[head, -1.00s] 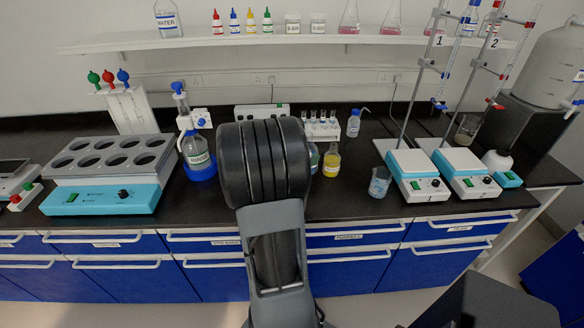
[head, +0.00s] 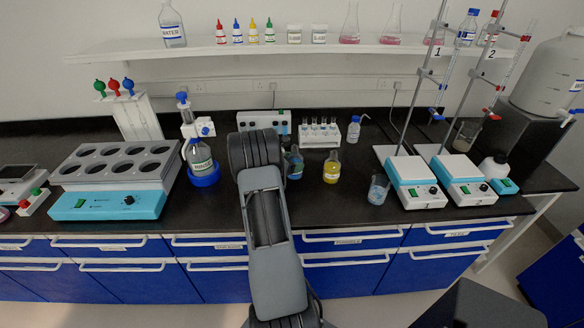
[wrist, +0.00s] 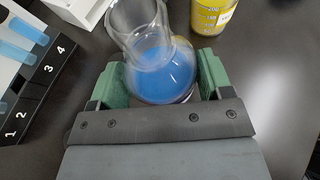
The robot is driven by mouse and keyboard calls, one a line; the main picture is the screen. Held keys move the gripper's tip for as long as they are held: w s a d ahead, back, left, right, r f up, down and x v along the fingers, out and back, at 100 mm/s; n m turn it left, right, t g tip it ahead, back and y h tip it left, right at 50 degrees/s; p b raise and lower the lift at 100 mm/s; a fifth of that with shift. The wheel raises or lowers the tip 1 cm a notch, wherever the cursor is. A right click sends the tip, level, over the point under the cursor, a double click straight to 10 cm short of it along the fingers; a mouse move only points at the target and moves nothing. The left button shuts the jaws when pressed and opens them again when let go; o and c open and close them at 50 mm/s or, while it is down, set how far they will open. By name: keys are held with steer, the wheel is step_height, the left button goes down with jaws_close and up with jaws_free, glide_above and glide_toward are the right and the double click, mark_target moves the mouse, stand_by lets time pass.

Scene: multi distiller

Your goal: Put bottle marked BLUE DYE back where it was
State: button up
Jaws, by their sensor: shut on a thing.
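My gripper (wrist: 163,82) is shut on a round glass flask with blue liquid (wrist: 160,68), one green pad on each side of its body in the wrist view. The flask (head: 296,166) shows partly beside my arm in the head view; I cannot tell whether it touches the bench.
A numbered rack with blue tubes (wrist: 22,70) is at left in the wrist view. The front bench strip is clear.

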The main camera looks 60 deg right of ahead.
step_height(320, 180, down, 2)
steer(key=shift+f+p, duration=0.2)
steer(key=shift+p, duration=0.2)
steer(key=shift+f, duration=0.1)
steer(key=shift+f+b, duration=0.2)
steer(key=shift+b, duration=0.2)
steer(key=o, duration=1.2)
steer(key=shift+r, duration=0.15)
